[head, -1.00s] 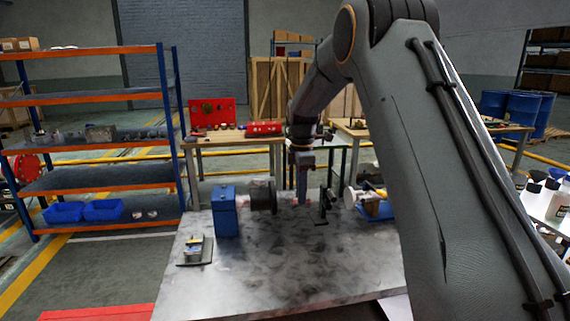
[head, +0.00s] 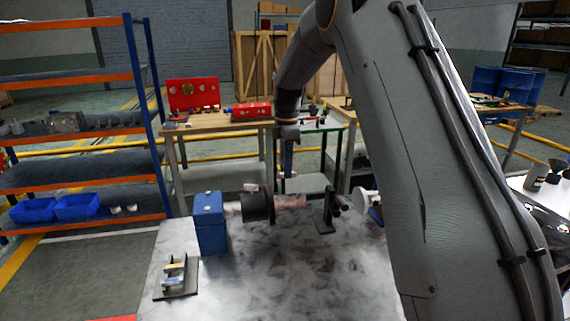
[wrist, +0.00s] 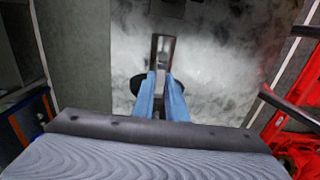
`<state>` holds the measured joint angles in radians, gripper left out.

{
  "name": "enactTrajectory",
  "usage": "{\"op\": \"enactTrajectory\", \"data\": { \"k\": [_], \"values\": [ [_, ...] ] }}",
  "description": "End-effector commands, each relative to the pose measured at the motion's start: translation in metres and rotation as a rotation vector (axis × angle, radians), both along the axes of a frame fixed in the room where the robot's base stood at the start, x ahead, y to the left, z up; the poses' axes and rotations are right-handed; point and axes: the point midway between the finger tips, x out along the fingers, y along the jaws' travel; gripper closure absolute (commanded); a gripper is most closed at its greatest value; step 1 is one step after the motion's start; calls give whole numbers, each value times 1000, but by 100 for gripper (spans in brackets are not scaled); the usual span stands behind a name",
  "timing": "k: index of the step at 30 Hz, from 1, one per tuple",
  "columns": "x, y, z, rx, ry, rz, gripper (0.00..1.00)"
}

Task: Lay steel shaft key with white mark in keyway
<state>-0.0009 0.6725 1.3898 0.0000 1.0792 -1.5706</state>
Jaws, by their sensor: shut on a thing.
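My gripper (head: 287,160) is raised above the far part of the workbench, with its fingers pointing down. The pinkish-grey shaft (head: 291,201) lies level between a black round hub (head: 257,206) and a black stand (head: 327,210). The gripper is above the shaft and apart from it. The keyway is too small to make out in the head view.
A blue box-shaped unit (head: 210,222) stands beside the hub. A small dark tray (head: 176,293) with light and yellow pieces lies at the bench's left front. A round white part (head: 368,203) stands to the right. The bench's front middle is clear. A shelf rack (head: 85,185) stands left.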

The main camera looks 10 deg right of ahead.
Motion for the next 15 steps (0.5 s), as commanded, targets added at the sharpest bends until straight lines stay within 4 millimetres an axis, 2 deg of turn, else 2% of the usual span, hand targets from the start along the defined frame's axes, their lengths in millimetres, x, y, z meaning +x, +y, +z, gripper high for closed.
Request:
{"op": "enactTrajectory", "data": {
  "k": [12,15],
  "values": [
    [0,-1,2,2,0,1,100],
    [0,-2,-4,2,0,1,100]
  ]
}}
